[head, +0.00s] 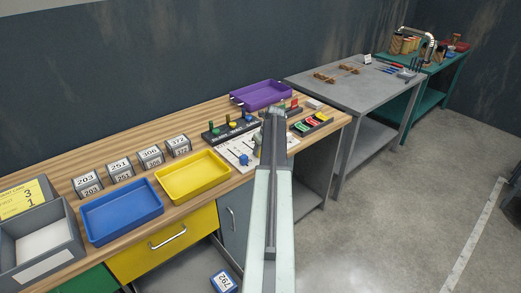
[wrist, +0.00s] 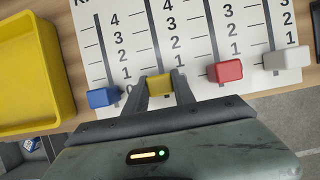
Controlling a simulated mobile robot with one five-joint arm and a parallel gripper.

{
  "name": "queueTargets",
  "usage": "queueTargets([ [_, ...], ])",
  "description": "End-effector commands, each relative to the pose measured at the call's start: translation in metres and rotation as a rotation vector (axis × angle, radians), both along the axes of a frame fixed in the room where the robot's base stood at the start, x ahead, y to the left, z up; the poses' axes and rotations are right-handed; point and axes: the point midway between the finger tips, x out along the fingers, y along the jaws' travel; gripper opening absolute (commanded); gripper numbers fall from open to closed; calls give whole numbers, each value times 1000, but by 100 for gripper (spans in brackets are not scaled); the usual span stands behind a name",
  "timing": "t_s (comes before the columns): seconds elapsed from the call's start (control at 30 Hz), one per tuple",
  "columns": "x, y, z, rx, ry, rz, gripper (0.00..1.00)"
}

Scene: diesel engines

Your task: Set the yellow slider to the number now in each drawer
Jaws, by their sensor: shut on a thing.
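In the wrist view, a white slider board (wrist: 199,45) carries printed number scales. The yellow slider (wrist: 159,87) is at the low end of its slot, level with the others; the number beside it is hidden by my finger. My gripper (wrist: 160,77) is shut on the yellow slider, one finger on each side. The blue slider (wrist: 103,97), red slider (wrist: 226,71) and white slider (wrist: 287,58) stand alongside. In the head view, the board (head: 238,153) is partly behind my arm.
On the wooden bench stand a blue tray (head: 120,226), a yellow tray (head: 193,190), a purple tray (head: 262,104) and several number blocks (head: 151,155). A block marked 792 (head: 224,282) lies low beneath the bench.

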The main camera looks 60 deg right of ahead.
Motion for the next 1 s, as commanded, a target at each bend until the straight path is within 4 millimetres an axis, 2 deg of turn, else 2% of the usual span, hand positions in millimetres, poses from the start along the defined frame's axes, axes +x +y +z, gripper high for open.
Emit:
queueTargets([
  [0.57,0,-2,0,-4,0,-1,0],
  [0.67,6,-4,0,-4,0,-1,0],
  [0.83,28,-12,0,-4,-1,1,0],
  [1.0,28,-11,0,-4,0,-1,0],
])
